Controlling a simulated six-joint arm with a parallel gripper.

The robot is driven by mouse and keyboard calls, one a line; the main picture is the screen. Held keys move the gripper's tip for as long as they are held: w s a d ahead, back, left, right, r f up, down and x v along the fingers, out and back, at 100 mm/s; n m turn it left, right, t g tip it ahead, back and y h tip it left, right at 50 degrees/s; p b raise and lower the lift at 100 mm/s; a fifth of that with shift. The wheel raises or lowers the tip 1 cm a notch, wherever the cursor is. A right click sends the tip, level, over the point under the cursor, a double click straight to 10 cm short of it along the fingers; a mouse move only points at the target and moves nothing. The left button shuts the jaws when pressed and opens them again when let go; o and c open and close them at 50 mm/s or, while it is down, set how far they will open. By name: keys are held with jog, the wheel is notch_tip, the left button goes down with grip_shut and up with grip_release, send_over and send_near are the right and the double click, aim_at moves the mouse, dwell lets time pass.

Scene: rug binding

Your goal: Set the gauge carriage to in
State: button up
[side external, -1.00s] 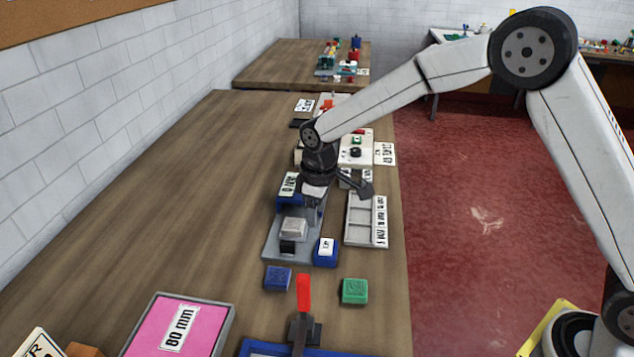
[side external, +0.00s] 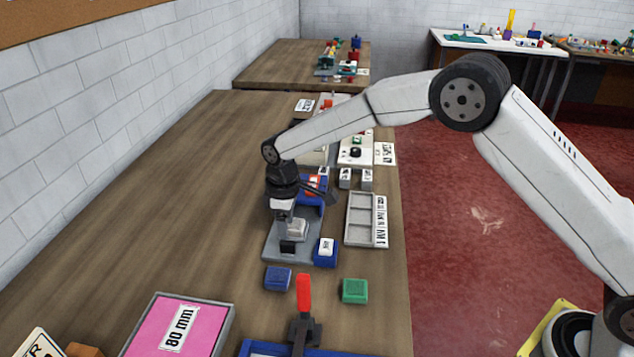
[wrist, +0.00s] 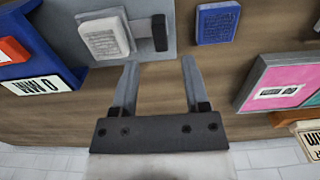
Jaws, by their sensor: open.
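A grey base plate (side external: 272,250) lies on the bench with a light grey ribbed block (side external: 297,229) on it, which looks like the gauge carriage. It also shows in the wrist view (wrist: 105,38), with a black piece (wrist: 160,32) to its right. A blue housing (wrist: 65,55) with a red part and a white label (wrist: 40,86) stands at the plate's other end. My gripper (side external: 283,224) is over the plate's left side, partly hiding it. In the wrist view my gripper (wrist: 158,64) is open and empty, its fingertips near the plate's edge, apart from the block.
A blue block with a white label (side external: 325,252) is beside the plate. A blue block (side external: 278,278), a green block (side external: 354,291) and a red-handled clamp (side external: 303,295) are nearer. A grey compartment tray (side external: 362,218) is to the right. The bench at left is clear.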

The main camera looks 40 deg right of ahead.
aim_at(288, 242)
jog(key=shift+f, duration=3.1)
grip_shut()
jog(key=shift+r, duration=0.1)
